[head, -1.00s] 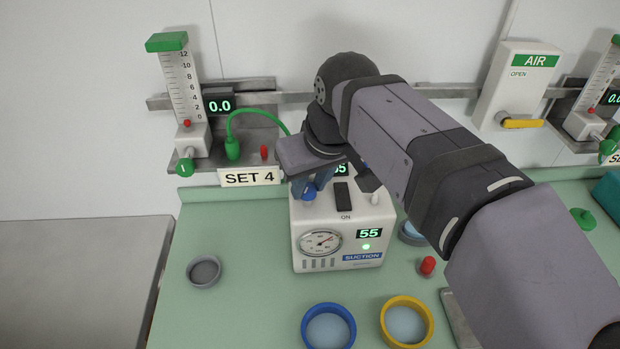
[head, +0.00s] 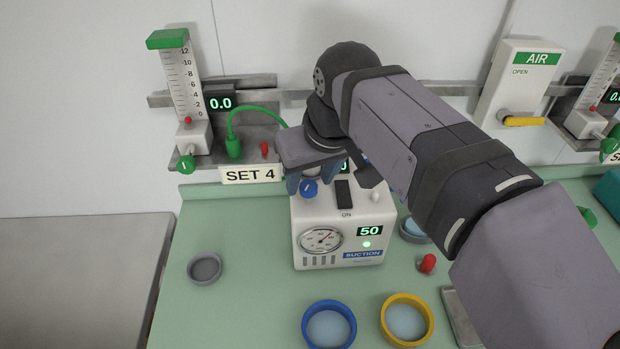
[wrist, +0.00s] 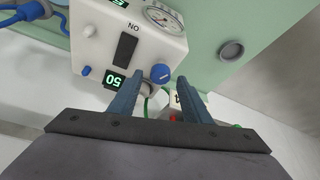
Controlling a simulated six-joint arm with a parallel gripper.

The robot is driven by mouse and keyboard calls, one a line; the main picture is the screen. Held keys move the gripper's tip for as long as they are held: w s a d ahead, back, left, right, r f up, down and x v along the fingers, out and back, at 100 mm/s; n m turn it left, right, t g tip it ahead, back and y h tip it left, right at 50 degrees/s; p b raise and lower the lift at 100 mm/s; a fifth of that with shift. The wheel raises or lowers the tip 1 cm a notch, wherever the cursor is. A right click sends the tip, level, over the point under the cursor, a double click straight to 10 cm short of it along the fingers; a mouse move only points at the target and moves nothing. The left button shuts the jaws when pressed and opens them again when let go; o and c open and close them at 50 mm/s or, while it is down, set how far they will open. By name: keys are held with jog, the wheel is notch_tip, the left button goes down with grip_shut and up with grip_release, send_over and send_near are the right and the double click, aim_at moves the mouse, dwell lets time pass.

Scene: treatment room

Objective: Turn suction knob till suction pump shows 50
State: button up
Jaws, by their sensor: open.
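The white suction pump (head: 318,264) stands on the green counter, and its front display (head: 370,231) reads 50. A second display on its top (wrist: 115,81) also reads 50 in the wrist view; in the head view it is mostly hidden by my gripper. The blue suction knob (head: 309,188) is on top of the pump at the left. My gripper (head: 310,184) is open, with its fingers spread to either side of the knob. In the wrist view the knob (wrist: 160,73) shows between the fingertips, apart from both. A green light (head: 366,244) is lit on the front.
A blue-rimmed dish (head: 305,338), a yellow-rimmed dish (head: 428,338) and a grey cup (head: 205,268) are on the counter in front. A flowmeter (head: 181,75) reading 0.0 is on the left wall. The AIR box (head: 519,85) is at the right.

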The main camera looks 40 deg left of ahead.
jog(key=v, duration=0.6)
jog(key=shift+d, duration=0.1)
dwell(2.3)
jog(key=m+h, duration=0.1)
jog(key=m, duration=0.2)
send_over(380, 215)
notch_tip(380, 215, down, 5)
jog(key=shift+f+p, duration=0.1)
jog(key=shift+p, duration=0.25)
jog(key=w+d+f+m+h, duration=0.25)
jog(key=d+f, duration=0.45)
jog(key=d, duration=0.5)
jog(key=s+d+f+m, duration=0.2)
jog(key=d+f, duration=0.1)
jog(key=d, duration=0.3)
jog(key=s+d+f+m+g+p, duration=0.1)
jog(key=s+d+f, duration=0.1)
jog(key=d+f, duration=0.2)
jog(key=s+d+f+m, duration=0.2)
jog(key=d+f, duration=0.2)
jog(key=d, duration=0.4)
jog(key=shift+d+m+h+p, duration=0.25)
jog(key=shift+d+m+p, duration=0.1)
jog(key=shift+d+p, duration=0.05)
jog(key=s+d+f+m+g, duration=0.1)
jog(key=s+d+f, duration=0.2)
jog(key=s, duration=0.2)
jog(key=shift+d+m, duration=0.3)
jog(key=shift+w, duration=0.1)
